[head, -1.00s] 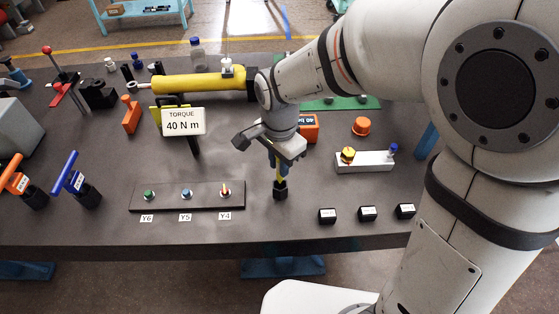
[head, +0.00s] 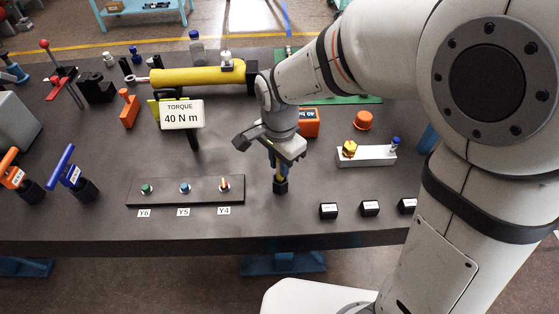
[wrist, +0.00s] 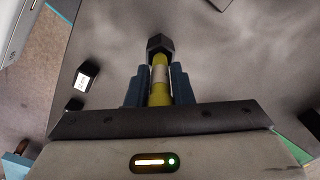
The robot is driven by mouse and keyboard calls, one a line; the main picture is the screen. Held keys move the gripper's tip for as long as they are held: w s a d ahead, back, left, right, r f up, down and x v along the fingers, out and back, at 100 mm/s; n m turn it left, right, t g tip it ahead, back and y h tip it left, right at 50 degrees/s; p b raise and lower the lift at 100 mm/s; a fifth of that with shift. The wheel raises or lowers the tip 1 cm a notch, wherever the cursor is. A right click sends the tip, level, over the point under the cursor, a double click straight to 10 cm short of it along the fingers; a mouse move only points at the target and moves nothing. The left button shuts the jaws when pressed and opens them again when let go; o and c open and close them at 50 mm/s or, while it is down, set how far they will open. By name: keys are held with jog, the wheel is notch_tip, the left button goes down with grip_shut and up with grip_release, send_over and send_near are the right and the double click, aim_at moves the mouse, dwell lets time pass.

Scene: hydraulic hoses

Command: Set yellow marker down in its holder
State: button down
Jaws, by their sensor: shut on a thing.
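The yellow marker (head: 279,173) is upright between the blue fingers of my gripper (head: 278,160). In the wrist view the fingers of my gripper (wrist: 160,88) are shut on the marker (wrist: 159,92), which has a pale band. Its lower end meets a small black holder (head: 281,187) standing on the bench. The holder also shows in the wrist view (wrist: 159,43), its hexagonal rim around the marker's tip. How deep the tip sits is hidden.
A dark strip with several coloured knobs (head: 205,190) lies left of the holder. Small black labelled blocks (head: 329,211) stand to its right. A torque sign (head: 181,114) and a yellow cylinder (head: 200,76) stand behind. A pale block (head: 372,157) lies at right.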

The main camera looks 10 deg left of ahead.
jog(key=shift+f+b, duration=0.85)
jog(key=shift+f, duration=0.4)
jog(key=c, duration=1.2)
grip_release()
notch_tip(320, 180, up, 8)
jog(key=shift+f, duration=0.1)
jog(key=s+d+n+t, duration=0.1)
jog(key=s+d+n, duration=0.1)
jog(key=d, duration=0.5)
jog(key=s+d+n, duration=0.3)
jog(key=d, duration=0.5)
jog(key=s+d+r+n+t, duration=0.1)
jog(key=s+d+n, duration=0.1)
jog(key=d, duration=0.6)
jog(key=shift+s+d+n+t, duration=0.1)
jog(key=shift+s+n+t, duration=0.1)
jog(key=shift+n+t, duration=0.1)
